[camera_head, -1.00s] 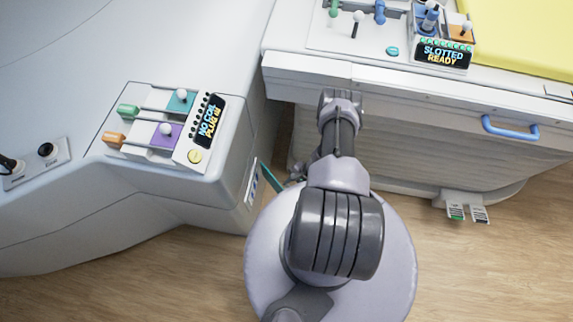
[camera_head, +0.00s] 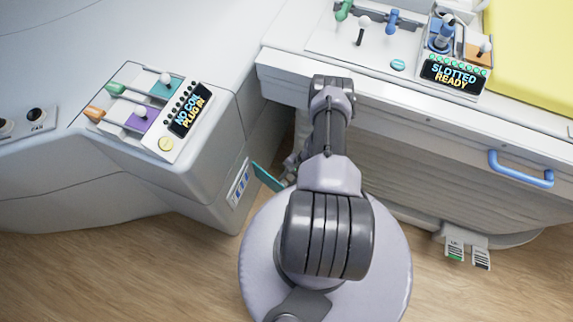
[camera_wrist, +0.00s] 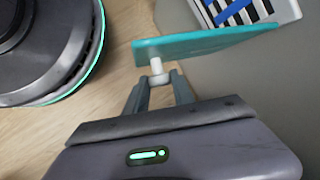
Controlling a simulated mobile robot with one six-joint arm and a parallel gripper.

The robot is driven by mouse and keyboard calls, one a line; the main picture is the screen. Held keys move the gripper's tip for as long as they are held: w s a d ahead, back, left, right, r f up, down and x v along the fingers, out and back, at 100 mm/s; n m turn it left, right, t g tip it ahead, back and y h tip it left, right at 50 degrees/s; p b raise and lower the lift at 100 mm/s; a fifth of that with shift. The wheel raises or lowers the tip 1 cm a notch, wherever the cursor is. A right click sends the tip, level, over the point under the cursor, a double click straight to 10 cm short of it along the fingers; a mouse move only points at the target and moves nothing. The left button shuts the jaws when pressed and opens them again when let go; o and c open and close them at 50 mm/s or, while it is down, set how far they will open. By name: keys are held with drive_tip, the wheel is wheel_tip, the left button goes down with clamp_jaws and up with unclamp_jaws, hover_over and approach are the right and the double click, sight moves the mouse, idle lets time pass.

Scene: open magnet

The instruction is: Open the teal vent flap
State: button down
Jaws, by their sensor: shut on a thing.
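The teal vent flap (camera_wrist: 205,42) stands swung out from the side of the white housing in the wrist view, with a white knob (camera_wrist: 157,73) on its face. My gripper (camera_wrist: 158,82) is shut on this knob. Behind the flap a white frame with black and blue slats (camera_wrist: 240,10) is uncovered. In the head view the flap (camera_head: 268,177) shows as a thin teal panel angled out from the housing, beside the vent opening (camera_head: 239,186). My arm hides the gripper there.
My round base stands on the wooden floor, close to the flap. A control panel with sliders (camera_head: 150,108) tops the housing. At right is a table with a blue handle (camera_head: 521,169) and pedals (camera_head: 466,249) below.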

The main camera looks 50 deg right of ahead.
drive_tip(key=shift+s, duration=0.1)
drive_tip(key=c, duration=1.1)
unclamp_jaws()
drive_tip(key=shift+o, duration=0.2)
